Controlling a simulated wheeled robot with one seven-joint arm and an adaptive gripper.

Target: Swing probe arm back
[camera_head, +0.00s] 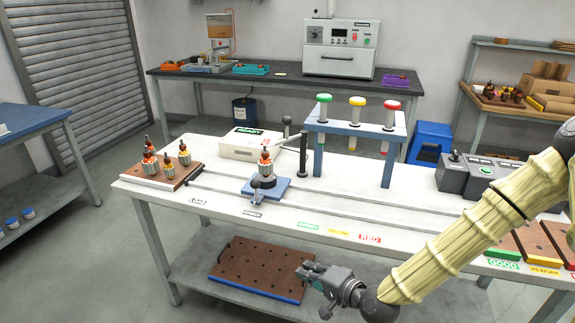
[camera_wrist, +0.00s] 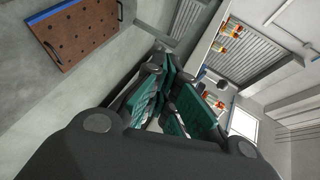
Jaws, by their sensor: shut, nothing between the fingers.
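The probe arm (camera_head: 290,138) is a thin grey arm on a dark upright post (camera_head: 303,157) at the middle of the white table. It reaches left from the post toward an armature (camera_head: 265,165) with a copper-coloured top, which stands on a small blue fixture (camera_head: 266,189). I cannot tell whether its tip touches the armature. My gripper (camera_head: 304,271) hangs in front of the table's front edge, below the tabletop and well apart from the probe arm. In the wrist view its teal-padded fingers (camera_wrist: 182,100) are shut with nothing between them.
A blue stand (camera_head: 355,130) with green, yellow and red lamps is right of the post. A white box (camera_head: 253,144) is behind the fixture. A brown tray (camera_head: 159,177) holds several armatures at left. A perforated board (camera_head: 260,268) lies on the lower shelf near my gripper.

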